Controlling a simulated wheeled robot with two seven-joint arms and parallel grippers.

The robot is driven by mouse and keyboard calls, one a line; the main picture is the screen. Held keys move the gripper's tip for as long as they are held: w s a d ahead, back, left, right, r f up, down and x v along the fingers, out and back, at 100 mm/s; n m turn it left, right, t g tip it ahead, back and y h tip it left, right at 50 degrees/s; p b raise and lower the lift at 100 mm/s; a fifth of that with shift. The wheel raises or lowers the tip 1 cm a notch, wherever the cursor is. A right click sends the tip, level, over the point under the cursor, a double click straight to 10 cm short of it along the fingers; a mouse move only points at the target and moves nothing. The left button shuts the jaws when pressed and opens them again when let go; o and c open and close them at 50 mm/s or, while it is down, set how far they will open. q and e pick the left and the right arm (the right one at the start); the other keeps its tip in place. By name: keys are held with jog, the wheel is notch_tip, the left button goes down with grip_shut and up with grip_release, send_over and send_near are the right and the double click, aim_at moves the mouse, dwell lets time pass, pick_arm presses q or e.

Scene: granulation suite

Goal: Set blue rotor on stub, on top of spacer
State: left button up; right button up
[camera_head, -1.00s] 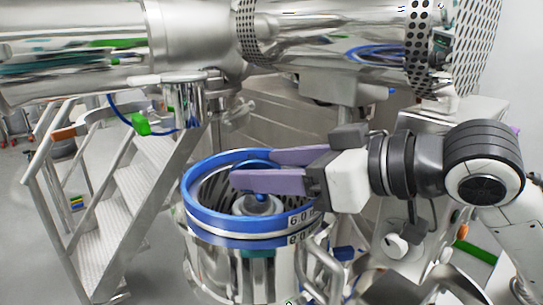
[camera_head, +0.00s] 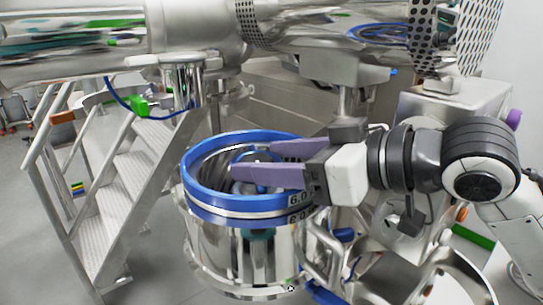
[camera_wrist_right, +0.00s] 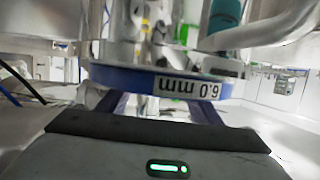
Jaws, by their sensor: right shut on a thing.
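My right gripper (camera_head: 252,160) reaches in from the right over the blue-rimmed vessel, its purple fingers level. It is shut on the blue rotor (camera_head: 241,156), which shows only in part, as a curved blue edge between and behind the fingers. A small blue piece also shows just below the near finger. Grey parts show inside the rim under the fingers; I cannot tell stub from spacer there, nor whether the rotor touches them. In the right wrist view the purple fingers (camera_wrist_right: 160,108) run behind the rim and the rotor is hidden. My left gripper is not in view.
The blue rim (camera_head: 240,206), labelled 6.0 mm, rings the space around the fingers; it also shows in the right wrist view (camera_wrist_right: 125,78). Steel machinery (camera_head: 190,35) hangs above. Metal steps (camera_head: 120,200) stand at left. Pipes stand close at the vessel's right.

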jog(key=shift+r, duration=0.1)
jog(key=o, duration=1.4)
jog(key=shift+c, duration=0.2)
jog(key=shift+s+d, duration=0.1)
jog(key=b+v, duration=0.1)
jog(key=v, duration=0.9)
jog(key=shift+s, duration=0.1)
